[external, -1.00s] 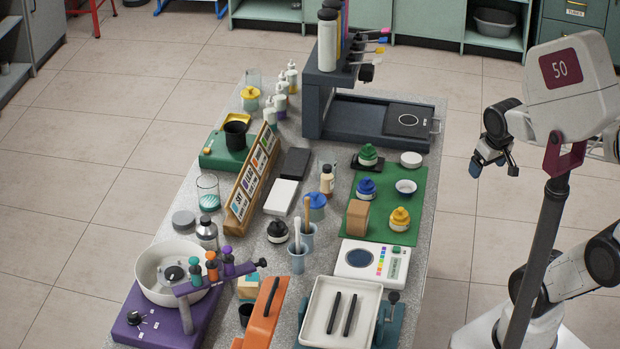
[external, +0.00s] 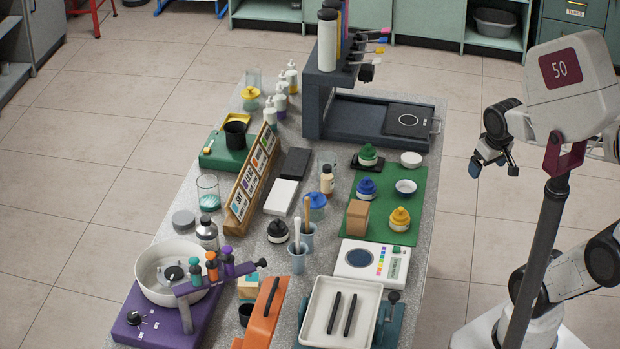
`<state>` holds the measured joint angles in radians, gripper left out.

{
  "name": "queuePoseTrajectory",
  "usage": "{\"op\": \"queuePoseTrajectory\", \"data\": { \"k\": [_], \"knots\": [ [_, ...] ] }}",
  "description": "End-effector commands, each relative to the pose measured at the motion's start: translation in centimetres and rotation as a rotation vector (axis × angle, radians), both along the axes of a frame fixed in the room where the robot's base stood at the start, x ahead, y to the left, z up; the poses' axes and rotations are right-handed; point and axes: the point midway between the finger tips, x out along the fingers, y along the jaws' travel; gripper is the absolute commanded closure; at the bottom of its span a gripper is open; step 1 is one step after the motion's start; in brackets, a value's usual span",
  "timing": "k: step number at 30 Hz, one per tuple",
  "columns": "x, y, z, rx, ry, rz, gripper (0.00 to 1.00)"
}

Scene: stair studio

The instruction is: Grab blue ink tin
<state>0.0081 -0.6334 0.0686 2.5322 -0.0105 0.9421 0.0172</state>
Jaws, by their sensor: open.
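A small dark tin with a blue top (external: 366,188) stands on the green mat (external: 418,215) on the right side of the table. A pale jar with a blue lid (external: 316,206) stands left of the mat. My gripper (external: 494,166) is open and empty, hanging in the air beyond the table's right edge, well apart from all the tins.
A dark press (external: 345,118) rises behind the mat. A white device (external: 372,262) lies in front.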

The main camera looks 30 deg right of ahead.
Motion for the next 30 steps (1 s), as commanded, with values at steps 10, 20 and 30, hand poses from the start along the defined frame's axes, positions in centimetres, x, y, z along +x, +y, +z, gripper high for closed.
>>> {"op": "queuePoseTrajectory", "data": {
  "k": [10, 20, 30],
  "knots": [
    [0.6, 0.3, -0.3, 0.026, 0.017, -0.022, 0.05],
    [4.1, 2.1, -2.1, 0.198, 0.131, -0.175, 0.05],
    [9.7, 4.5, -4.9, 0.437, 0.297, -0.414, 0.05]
  ]
}}
